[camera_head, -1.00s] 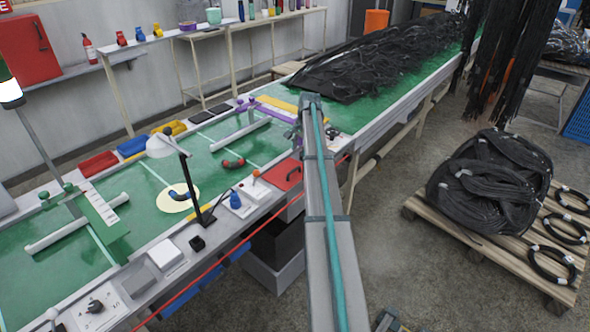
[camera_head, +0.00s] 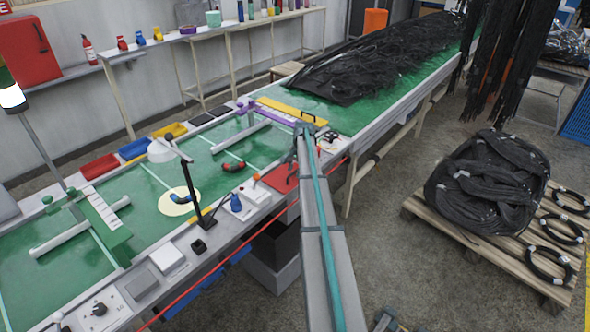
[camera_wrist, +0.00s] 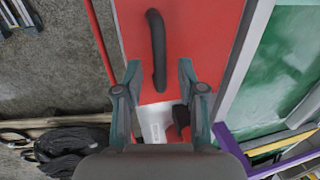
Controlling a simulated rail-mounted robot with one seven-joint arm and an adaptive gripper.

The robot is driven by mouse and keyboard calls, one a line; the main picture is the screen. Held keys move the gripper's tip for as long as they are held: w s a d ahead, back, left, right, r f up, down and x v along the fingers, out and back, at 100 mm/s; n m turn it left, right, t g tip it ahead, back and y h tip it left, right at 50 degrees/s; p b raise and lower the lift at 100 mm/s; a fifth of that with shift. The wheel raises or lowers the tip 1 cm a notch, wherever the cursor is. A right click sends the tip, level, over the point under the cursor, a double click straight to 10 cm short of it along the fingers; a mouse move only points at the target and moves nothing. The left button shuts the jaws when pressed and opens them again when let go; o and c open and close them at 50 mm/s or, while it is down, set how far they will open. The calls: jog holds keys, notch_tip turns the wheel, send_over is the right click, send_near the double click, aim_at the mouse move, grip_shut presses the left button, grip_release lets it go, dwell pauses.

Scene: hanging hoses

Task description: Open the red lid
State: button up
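The red lid (camera_wrist: 200,45) fills the upper middle of the wrist view, with a black curved handle (camera_wrist: 157,45) running lengthwise on it. My gripper (camera_wrist: 159,72) is open, its two fingers apart on either side of the handle's near end. I cannot tell how far the fingertips are from the lid. In the head view the red lid (camera_head: 281,179) shows as a small flat patch at the worktable's near edge. My arm covers part of it there, and the fingers are hidden.
The green worktable (camera_head: 65,284) carries a black lamp (camera_head: 188,185), a blue object (camera_head: 235,202) and a white switch box (camera_head: 258,192) left of the lid. A purple bar (camera_wrist: 235,138) lies near the gripper's right.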

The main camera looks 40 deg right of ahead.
jog(key=shift+c, duration=0.2)
grip_shut()
jog(key=shift+r, duration=0.1)
